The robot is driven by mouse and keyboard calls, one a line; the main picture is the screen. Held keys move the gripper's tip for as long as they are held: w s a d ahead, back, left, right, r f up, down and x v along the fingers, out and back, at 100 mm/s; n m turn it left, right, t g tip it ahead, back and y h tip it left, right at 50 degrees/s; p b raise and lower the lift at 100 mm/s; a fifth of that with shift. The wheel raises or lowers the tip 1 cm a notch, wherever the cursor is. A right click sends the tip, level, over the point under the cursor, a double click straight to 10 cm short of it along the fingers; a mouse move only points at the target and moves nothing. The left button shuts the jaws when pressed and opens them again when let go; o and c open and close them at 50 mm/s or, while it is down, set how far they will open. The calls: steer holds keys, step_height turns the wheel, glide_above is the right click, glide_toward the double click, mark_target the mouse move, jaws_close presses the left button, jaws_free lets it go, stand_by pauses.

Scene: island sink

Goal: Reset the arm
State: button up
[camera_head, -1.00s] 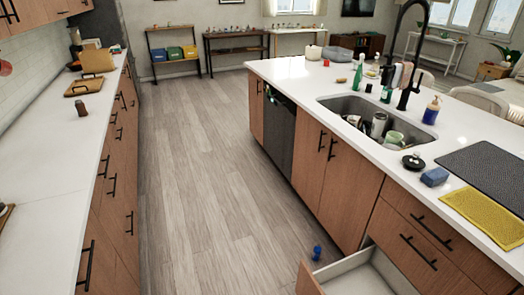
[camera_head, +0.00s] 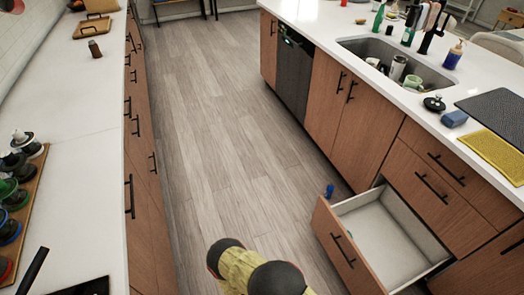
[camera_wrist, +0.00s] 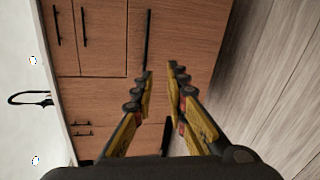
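My gripper (camera_wrist: 161,72) shows in the wrist view. Its two yellow and black fingers lean in toward each other, with a narrow gap between the tips and nothing held there. Part of my yellow and black arm (camera_head: 255,268) shows at the bottom middle of the head view, over the floor. The gripper itself is not in the head view. The wrist view is turned sideways and shows wooden cabinet fronts (camera_wrist: 180,35) behind the fingers.
An open, empty-looking drawer (camera_head: 340,245) juts from the island at the lower right. A small blue object (camera_head: 329,190) is near its far corner. The left counter (camera_head: 75,130) holds a wooden rack of jars (camera_head: 22,205). The wooden floor (camera_head: 215,150) between is clear.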

steer(key=s+d+r+n+g, duration=0.25)
steer(key=s+r+g, duration=0.2)
steer(key=s, duration=0.35)
steer(key=w+a+r+m+g+y, duration=0.1)
steer(key=a+r+g+y, duration=0.25)
steer(key=r, duration=1.15)
steer(key=w+a+r+m+g+y, duration=0.15)
steer(key=a+r+y, duration=0.3)
steer(key=r, duration=1.05)
steer(key=s+d+r+m+t+y, duration=0.2)
steer(key=d+r+t, duration=0.1)
steer(key=r, duration=0.8)
steer(key=s+d+r+m+t+y+p, duration=0.1)
steer(key=s+d+r+m+t+y, duration=0.1)
steer(key=r, duration=1)
steer(key=s+d+r+m+t+y+p, duration=0.1)
steer(key=d+r+t, duration=0.3)
steer(key=r, duration=0.7)
steer(key=shift+s+d+r+m+y, duration=0.4)
steer(key=shift+d+m+y, duration=0.2)
steer(key=shift+d+y, duration=0.35)
